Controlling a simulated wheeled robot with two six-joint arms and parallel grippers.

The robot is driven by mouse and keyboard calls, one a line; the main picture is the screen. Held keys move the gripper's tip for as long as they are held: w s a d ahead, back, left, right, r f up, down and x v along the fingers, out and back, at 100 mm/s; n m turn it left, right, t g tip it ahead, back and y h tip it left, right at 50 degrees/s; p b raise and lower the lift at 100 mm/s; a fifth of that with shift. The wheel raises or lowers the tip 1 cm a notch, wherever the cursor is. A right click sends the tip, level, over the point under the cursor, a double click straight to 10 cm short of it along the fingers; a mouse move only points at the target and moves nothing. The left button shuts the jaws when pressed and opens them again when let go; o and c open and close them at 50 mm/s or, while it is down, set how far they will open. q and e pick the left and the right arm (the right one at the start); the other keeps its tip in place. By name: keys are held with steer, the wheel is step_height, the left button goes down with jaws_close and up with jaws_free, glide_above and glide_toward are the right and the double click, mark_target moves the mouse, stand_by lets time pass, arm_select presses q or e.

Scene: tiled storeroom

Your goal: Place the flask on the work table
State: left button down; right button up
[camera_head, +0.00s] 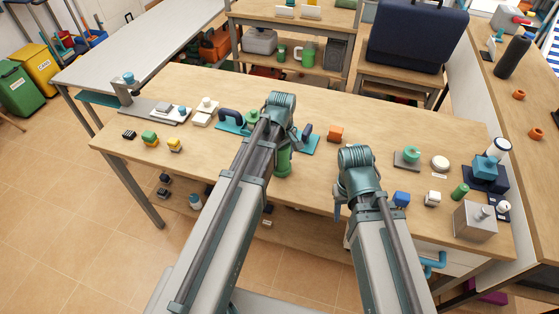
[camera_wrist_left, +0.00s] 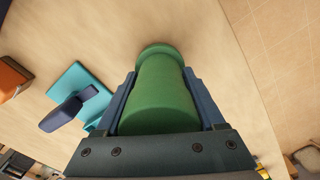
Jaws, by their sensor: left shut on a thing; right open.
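The green flask (camera_head: 283,161) shows below my left wrist in the head view, over the front part of the work table (camera_head: 215,88). My left gripper (camera_wrist_left: 165,85) is shut on the flask (camera_wrist_left: 163,92), one finger on either side of it in the left wrist view. The head view does not show clearly whether the flask touches the table top. My left arm hides part of the flask and the fingers. My right gripper (camera_head: 340,208) is open and empty, pointing down near the table's front edge.
Teal plates with dark blue handles (camera_head: 305,134) are beside the left gripper. An orange block (camera_head: 336,133) stands to their right. Several small items crowd the table's left and right ends, including a grey box (camera_head: 475,220). Bare wood lies behind the grippers.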

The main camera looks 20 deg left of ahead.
arm_select(q)
steer(key=shift+c, duration=2.2)
jaws_free()
steer(key=shift+f, duration=0.15)
steer(key=o, duration=0.4)
steer(key=shift+o, duration=0.2)
steer(key=shift+r, duration=0.2)
step_height(320, 180, up, 12)
steer(key=p, duration=1.2)
steer(key=s+d+m+y, duration=0.1)
steer(key=s+d+m, duration=0.9)
steer(key=s+m, duration=0.4)
steer(key=shift+s+d+m, duration=0.2)
steer(key=shift+d+m, duration=0.1)
steer(key=shift+r, duration=0.1)
